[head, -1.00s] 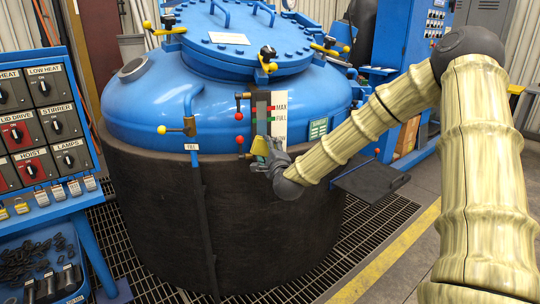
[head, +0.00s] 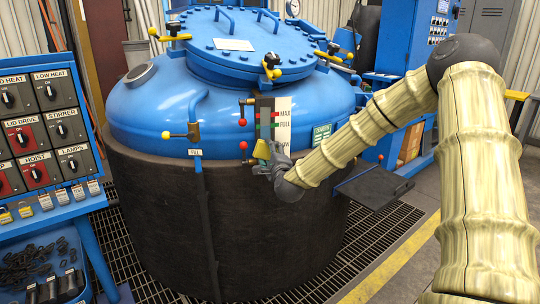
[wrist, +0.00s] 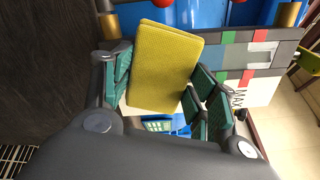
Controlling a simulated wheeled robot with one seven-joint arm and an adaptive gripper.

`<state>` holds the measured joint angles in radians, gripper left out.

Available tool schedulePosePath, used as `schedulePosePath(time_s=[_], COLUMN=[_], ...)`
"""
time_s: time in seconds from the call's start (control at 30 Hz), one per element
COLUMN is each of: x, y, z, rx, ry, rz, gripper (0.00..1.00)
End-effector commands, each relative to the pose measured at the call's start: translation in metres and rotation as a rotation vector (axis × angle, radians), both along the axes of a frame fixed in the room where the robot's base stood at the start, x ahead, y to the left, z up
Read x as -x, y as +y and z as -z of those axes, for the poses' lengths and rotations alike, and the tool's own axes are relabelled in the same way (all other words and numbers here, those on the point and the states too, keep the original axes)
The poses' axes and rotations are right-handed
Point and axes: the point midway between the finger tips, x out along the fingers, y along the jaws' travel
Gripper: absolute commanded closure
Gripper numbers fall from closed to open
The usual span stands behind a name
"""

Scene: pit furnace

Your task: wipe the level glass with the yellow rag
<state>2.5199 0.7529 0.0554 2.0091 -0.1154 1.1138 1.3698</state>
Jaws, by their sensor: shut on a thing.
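The level glass (head: 266,120) stands upright on the front of the blue vessel, beside a white plate (head: 284,125) marked MAX, FULL and, lower down, LOW. In the wrist view the glass's dark strip (wrist: 228,58) with red and green marks lies to the right of the rag. The yellow rag (head: 262,149) is a flat folded pad near the bottom of the glass. My gripper (head: 272,158) is shut on the yellow rag (wrist: 164,65), which sits between its green-padded fingers (wrist: 160,85). I cannot tell whether the rag touches the glass. The glass's lower end is hidden.
Red-knobbed valves (head: 242,122) stick out just left of the glass. A yellow-knobbed valve (head: 180,134) is further left. A dark shelf (head: 375,186) juts out at right. A switch panel (head: 45,130) stands at far left. Floor grating (head: 150,265) surrounds the vessel.

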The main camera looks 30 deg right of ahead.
Motion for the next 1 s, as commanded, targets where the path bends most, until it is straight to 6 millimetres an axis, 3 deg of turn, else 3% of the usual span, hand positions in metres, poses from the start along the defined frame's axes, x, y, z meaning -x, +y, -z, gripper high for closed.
schedulePosePath(time_s=[1.0], x=[-0.014], y=[-0.005], z=[0.001], rx=[0.0], ry=[0.0], rz=[0.0], gripper=[0.61])
